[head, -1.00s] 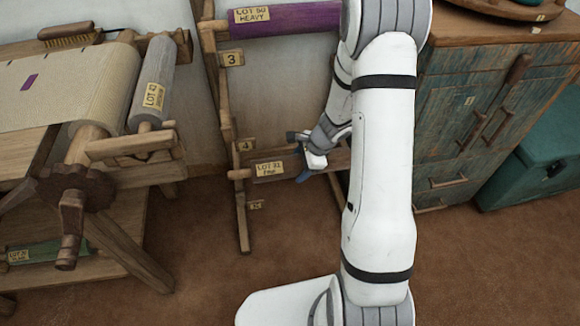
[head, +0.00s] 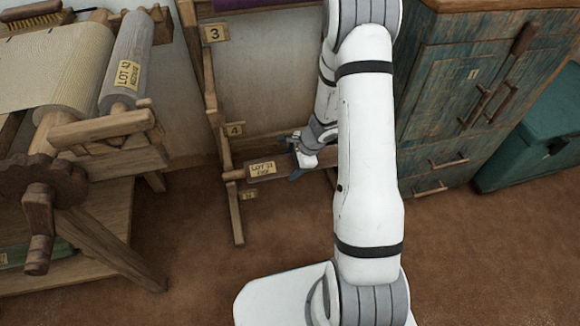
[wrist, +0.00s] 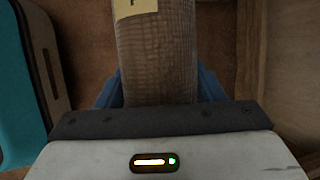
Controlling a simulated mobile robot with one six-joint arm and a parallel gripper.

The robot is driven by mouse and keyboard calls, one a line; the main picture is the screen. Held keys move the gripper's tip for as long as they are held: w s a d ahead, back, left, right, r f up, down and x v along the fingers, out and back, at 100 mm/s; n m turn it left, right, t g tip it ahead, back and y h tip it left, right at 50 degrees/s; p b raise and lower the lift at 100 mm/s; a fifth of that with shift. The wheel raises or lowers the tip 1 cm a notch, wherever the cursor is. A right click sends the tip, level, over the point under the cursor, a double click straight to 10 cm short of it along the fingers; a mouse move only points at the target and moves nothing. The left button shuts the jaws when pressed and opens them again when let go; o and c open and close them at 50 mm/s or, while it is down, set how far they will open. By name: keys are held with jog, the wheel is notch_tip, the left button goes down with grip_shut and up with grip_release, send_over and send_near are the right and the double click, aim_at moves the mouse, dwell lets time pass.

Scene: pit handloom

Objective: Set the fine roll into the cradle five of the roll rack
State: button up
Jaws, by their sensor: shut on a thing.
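The fine roll, a grey-brown cloth roll with a yellow tag that seems to read LOT 31 FINE (head: 262,169), lies level across the front of the roll rack (head: 208,95). My gripper (head: 303,160) is shut around its right part. The wrist view also shows the woven roll (wrist: 158,60) between blue fingers (wrist: 158,92). The roll's left end overlaps the rack's left post, below tag 4 (head: 235,130) and above a small low tag, likely 5 (head: 248,195). I cannot tell whether the roll touches a cradle. My arm hides the rack's right side.
A loom with a pale cloth beam and a grey roll tagged LOT 42 (head: 127,75) stands at left. A blue-green cabinet (head: 455,110) and teal chest (head: 540,140) stand at right. Brown floor in front of the rack is clear.

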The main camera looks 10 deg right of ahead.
jog(key=shift+f, duration=0.15)
jog(key=o, duration=1.4)
jog(key=shift+o, duration=0.2)
